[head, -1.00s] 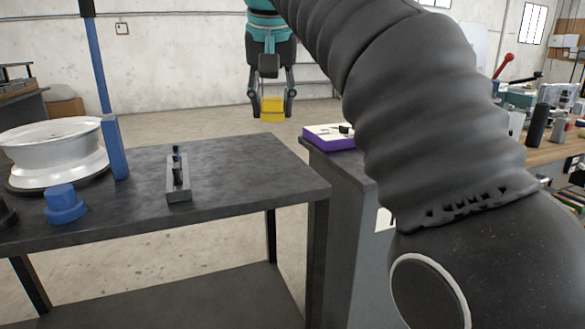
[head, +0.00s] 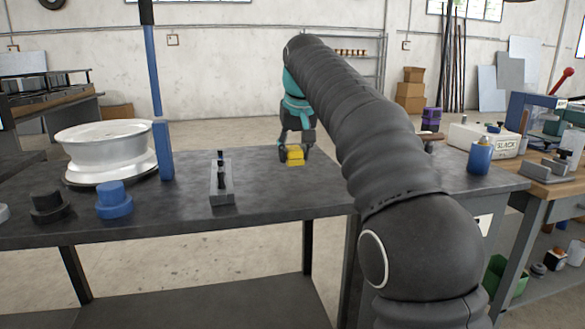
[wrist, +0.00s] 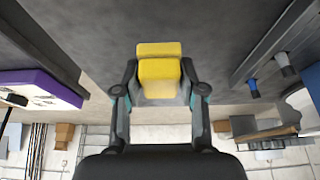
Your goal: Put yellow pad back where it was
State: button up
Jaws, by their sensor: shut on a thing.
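The yellow pad (head: 295,157) is a small stepped block held between the fingers of my gripper (head: 294,152).
A slotted grey fixture (head: 221,188) stands left of my gripper. Further left are a blue knob-shaped part (head: 114,202), a black one (head: 47,205), a blue post (head: 162,150) and a silver wheel rim (head: 105,145). A blue can (head: 480,157) stands right. Tabletop around the pad is clear.

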aim_at(293, 181)
jog(key=shift+w+a+f, duration=0.25)
jog(key=shift+w+f, duration=0.1)
jog(key=shift+f, duration=0.05)
jog(key=shift+f+b, duration=0.85)
jog(key=shift+f, duration=1)
jog(key=shift+f, duration=0.1)
jog(key=o, duration=1.1)
jog(key=p+v, duration=0.3)
jog(key=v, duration=0.9)
jog(key=shift+s+d, duration=0.15)
